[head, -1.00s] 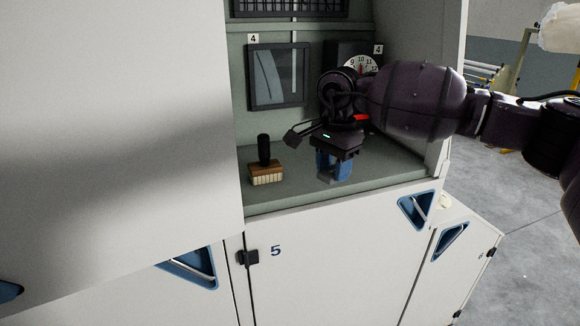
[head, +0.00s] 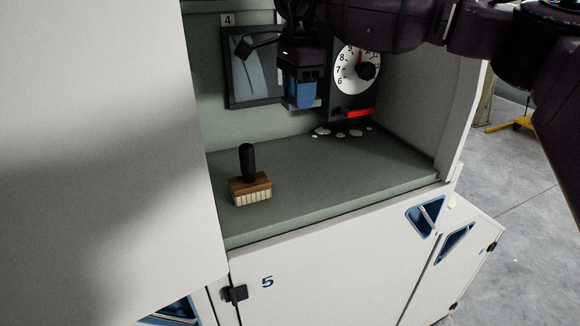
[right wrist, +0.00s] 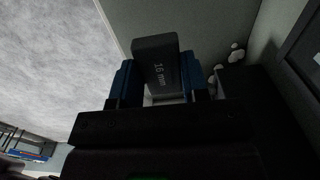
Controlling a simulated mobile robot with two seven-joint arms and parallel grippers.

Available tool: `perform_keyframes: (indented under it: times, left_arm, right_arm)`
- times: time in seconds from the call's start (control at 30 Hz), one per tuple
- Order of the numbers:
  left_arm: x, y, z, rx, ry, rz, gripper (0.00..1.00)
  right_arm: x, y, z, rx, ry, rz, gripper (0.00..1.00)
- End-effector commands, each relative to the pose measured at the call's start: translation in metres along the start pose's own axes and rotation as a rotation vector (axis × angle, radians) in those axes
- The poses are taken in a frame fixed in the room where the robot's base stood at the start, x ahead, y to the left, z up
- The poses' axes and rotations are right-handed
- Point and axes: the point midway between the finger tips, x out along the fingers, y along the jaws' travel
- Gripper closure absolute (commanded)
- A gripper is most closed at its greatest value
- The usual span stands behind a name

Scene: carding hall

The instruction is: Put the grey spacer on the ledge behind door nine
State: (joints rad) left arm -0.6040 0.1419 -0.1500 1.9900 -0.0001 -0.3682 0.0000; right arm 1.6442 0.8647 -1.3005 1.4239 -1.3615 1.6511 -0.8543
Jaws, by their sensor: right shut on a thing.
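My right gripper (head: 299,103) hangs above the ledge (head: 330,175) in the open compartment, in front of the dial box at the back. Its blue fingers are shut on the grey spacer, a dark block marked "16 mm" (right wrist: 157,62) in the right wrist view. The fingers mostly hide the spacer in the head view. The spacer is held clear of the ledge. The door (head: 330,260) below the ledge carries a 5; I see no door marked nine. My left gripper is not in view.
A wooden brush with a black handle (head: 250,188) stands on the ledge at left. White tufts (head: 340,132) lie at its back. A numbered dial (head: 357,70) and a framed window (head: 250,75) are behind. A large white panel (head: 90,150) fills the left. The ledge's middle is clear.

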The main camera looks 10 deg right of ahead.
Motion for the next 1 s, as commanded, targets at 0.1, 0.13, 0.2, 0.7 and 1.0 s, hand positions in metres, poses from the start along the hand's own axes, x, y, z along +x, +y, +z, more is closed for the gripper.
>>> perform_keyframes:
  times: [0.1,0.13,0.2,0.7,1.0]
  left_arm:
    - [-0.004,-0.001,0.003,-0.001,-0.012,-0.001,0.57]
    - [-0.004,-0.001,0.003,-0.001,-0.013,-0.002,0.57]
    - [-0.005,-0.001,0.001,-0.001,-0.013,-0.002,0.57]
    - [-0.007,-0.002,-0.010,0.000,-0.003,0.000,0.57]
    - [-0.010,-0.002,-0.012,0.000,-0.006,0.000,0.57]
  right_arm:
    - [0.027,0.001,0.000,0.000,0.002,0.004,0.82]
    - [0.033,0.001,0.000,0.000,0.001,0.003,0.82]
    - [0.049,0.001,0.000,0.000,0.001,0.004,0.82]
    - [0.128,0.000,0.000,0.000,0.001,0.000,0.82]
    - [0.155,0.001,0.000,0.000,0.000,0.003,0.82]
